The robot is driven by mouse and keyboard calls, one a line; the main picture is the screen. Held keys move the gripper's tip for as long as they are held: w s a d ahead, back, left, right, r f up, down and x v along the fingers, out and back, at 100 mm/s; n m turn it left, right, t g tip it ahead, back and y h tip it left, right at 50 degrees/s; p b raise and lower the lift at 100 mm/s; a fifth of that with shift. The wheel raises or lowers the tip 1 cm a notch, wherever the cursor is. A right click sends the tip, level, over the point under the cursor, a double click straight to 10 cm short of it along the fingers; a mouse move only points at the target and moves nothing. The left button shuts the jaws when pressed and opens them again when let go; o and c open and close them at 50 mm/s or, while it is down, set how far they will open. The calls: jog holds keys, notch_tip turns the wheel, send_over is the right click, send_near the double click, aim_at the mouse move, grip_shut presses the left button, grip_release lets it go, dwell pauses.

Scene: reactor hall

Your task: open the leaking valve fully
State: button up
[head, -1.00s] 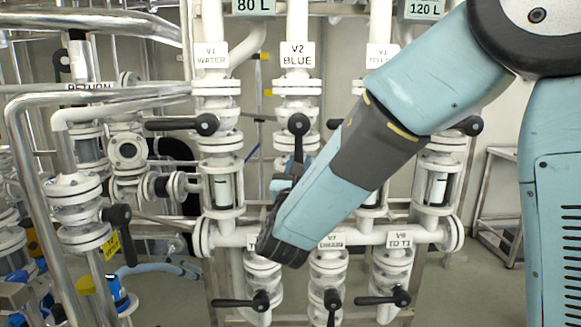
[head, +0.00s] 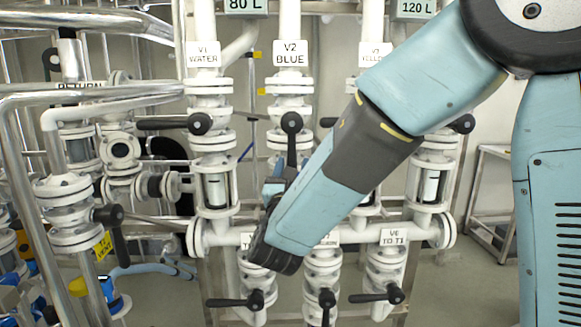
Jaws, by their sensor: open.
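No drip or spray shows, so I cannot tell which valve leaks. The V2 BLUE valve handle (head: 291,135) is black and hangs straight down, in line with its pipe. The V1 WATER handle (head: 175,124) points left, across its pipe. The V3 YELLOW valve is mostly behind my arm. Below, the left handle (head: 235,301) and the V6 handle (head: 377,295) point left; the middle handle (head: 326,305) hangs down. My gripper (head: 276,187) is open and partly hidden by my arm, close to the lower end of the V2 handle. Whether it touches is unclear.
At left, a valve handle (head: 113,232) hangs beside a yellow tag (head: 103,246), among several silver pipes. A white horizontal manifold (head: 420,233) runs below the upper valves. Floor shows open at the lower right. My arm covers the middle of the rack.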

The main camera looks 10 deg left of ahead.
jog(key=v, duration=1.2)
jog(key=shift+s, duration=0.35)
jog(key=shift+f, duration=0.1)
